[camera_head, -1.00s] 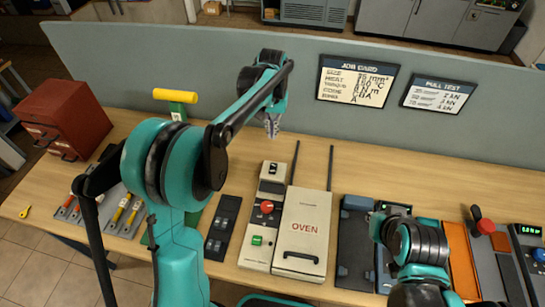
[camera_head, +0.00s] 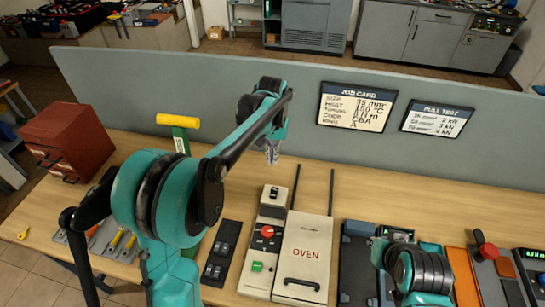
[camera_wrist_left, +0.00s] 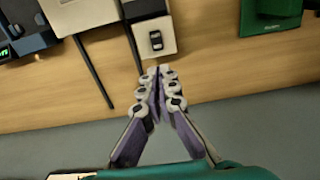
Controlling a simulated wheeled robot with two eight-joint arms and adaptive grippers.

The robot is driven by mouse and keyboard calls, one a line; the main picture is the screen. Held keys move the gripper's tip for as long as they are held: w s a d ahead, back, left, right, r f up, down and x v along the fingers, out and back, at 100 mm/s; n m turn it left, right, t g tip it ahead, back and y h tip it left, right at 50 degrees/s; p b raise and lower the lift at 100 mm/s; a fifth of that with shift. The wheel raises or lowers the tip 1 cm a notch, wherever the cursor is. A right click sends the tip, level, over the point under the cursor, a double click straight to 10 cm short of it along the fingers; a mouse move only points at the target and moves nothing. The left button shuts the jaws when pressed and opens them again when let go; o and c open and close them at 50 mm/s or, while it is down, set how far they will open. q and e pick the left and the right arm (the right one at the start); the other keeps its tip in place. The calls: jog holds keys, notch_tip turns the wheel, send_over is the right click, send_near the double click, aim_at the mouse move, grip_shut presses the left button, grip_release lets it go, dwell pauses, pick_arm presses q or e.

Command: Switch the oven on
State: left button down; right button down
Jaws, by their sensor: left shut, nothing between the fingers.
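The oven (camera_head: 303,252) is a beige box with a red OVEN label and a dark front handle, on the bench. Beside it on the left is a narrow beige control unit with a red knob (camera_head: 267,232), a green button (camera_head: 257,267) and a dark rocker switch (camera_head: 274,194) at its far end. The rocker also shows in the left wrist view (camera_wrist_left: 155,40). My left gripper (camera_head: 272,156) is shut and empty, its fingertips (camera_wrist_left: 160,72) pointing toward the rocker's end of the unit, apparently apart from it. My right arm shows at lower right; its fingers are hidden.
Two thin dark rods (camera_head: 330,190) run behind the oven toward a grey partition (camera_head: 200,85). A red cabinet (camera_head: 70,140) and a yellow-handled green tool (camera_head: 178,120) stand at left. A dark switch strip (camera_head: 222,250) lies left of the control unit.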

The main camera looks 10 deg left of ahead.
pick_arm(q)
notch_tip(320, 180, up, 14)
jog(key=s+p, duration=0.2)
jog(key=p, duration=0.2)
jog(key=shift+f, duration=0.2)
jog(key=shift+s, duration=0.1)
